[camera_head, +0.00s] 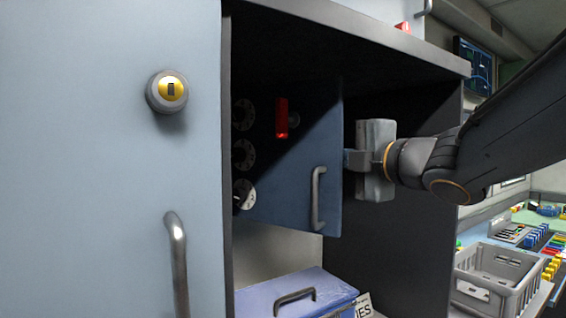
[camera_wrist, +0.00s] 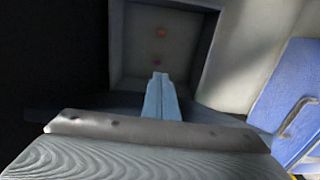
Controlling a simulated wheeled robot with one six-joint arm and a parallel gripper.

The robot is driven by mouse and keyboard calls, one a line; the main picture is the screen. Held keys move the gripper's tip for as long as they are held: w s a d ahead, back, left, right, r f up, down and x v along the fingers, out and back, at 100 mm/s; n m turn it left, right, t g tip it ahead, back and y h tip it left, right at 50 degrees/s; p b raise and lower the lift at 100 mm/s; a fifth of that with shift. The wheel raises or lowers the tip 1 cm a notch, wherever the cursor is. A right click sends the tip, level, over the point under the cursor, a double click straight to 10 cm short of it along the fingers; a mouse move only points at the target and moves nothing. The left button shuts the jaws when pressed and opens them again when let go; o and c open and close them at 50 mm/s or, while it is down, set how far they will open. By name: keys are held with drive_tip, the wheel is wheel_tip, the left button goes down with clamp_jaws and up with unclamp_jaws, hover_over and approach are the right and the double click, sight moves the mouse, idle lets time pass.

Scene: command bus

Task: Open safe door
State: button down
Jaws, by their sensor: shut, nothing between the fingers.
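The safe door (camera_head: 290,190) is a blue panel inside the dark cabinet in the head view. It carries several dials on its left, a red handle piece (camera_head: 281,118) and a grey bar handle (camera_head: 318,198) near its right edge. My gripper (camera_head: 352,160) is at the right edge of the door, right of the bar handle. Its fingers are shut and empty; I cannot tell whether they touch the door.
A blue box (camera_head: 295,292) with a handle sits below the door and also shows in the wrist view (camera_wrist: 290,90). A grey crate (camera_head: 490,280) stands at lower right.

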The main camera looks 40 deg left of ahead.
sight(309, 157)
drive_tip(key=shift+s+a+b, duration=0.65)
drive_tip(key=shift+s+b, duration=0.2)
drive_tip(key=shift+s, duration=0.75)
drive_tip(key=shift+s+a+b, duration=0.7)
drive_tip(key=shift+s+b, duration=0.15)
drive_tip(key=shift+s, duration=0.75)
drive_tip(key=shift+s+a+b, duration=0.65)
drive_tip(key=shift+s+b, duration=0.2)
drive_tip(key=shift+s, duration=0.75)
drive_tip(key=shift+w, duration=0.1)
drive_tip(key=shift+w+d+p, duration=0.4)
drive_tip(key=shift+w+p, duration=0.05)
drive_tip(key=shift+w, duration=0.45)
drive_tip(key=shift+w+d+p, duration=0.35)
drive_tip(key=shift+w+p, duration=0.05)
drive_tip(key=shift+w, duration=0.5)
drive_tip(key=shift+w+d+p, duration=0.4)
drive_tip(key=shift+w+p, duration=0.05)
drive_tip(key=shift+w, duration=0.45)
